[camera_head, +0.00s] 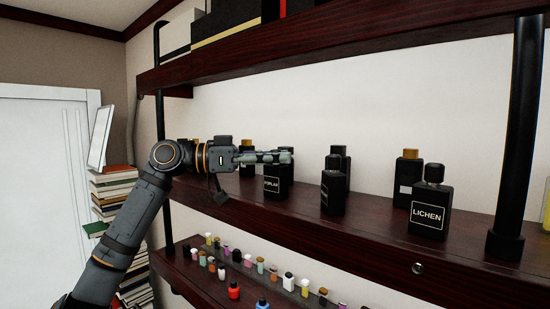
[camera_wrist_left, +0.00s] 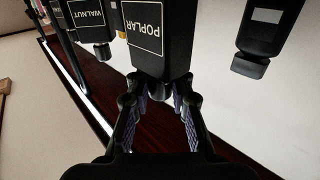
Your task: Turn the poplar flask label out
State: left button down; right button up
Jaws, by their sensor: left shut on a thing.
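The poplar flask (camera_head: 271,184) is a black square bottle on the upper shelf, with its POPLAR label partly visible in the head view. My left gripper (camera_head: 278,157) reaches in from the left and is shut on the top of this flask. In the left wrist view the poplar flask (camera_wrist_left: 160,50) appears upside down, its label facing left of centre and readable. The fingers (camera_wrist_left: 161,100) are at its cap end; the cap itself is mostly hidden. The flask stands upright. My right gripper is not in view.
A black flask (camera_head: 333,190) stands to the right, its label seen at an angle. The LICHEN flask (camera_head: 430,210) and a gold-capped flask (camera_head: 407,175) stand further right. The WALNUT flask (camera_wrist_left: 88,20) is nearby in the wrist view. Small bottles fill the lower shelf (camera_head: 205,283).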

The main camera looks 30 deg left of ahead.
pick_arm(q)
jog(key=c, duration=1.1)
grip_release()
jog(key=shift+s, duration=0.1)
notch_tip(320, 180, up, 10)
jog(key=shift+d+f, duration=0.1)
jog(key=shift+f, duration=0.1)
jog(key=shift+r, duration=0.3)
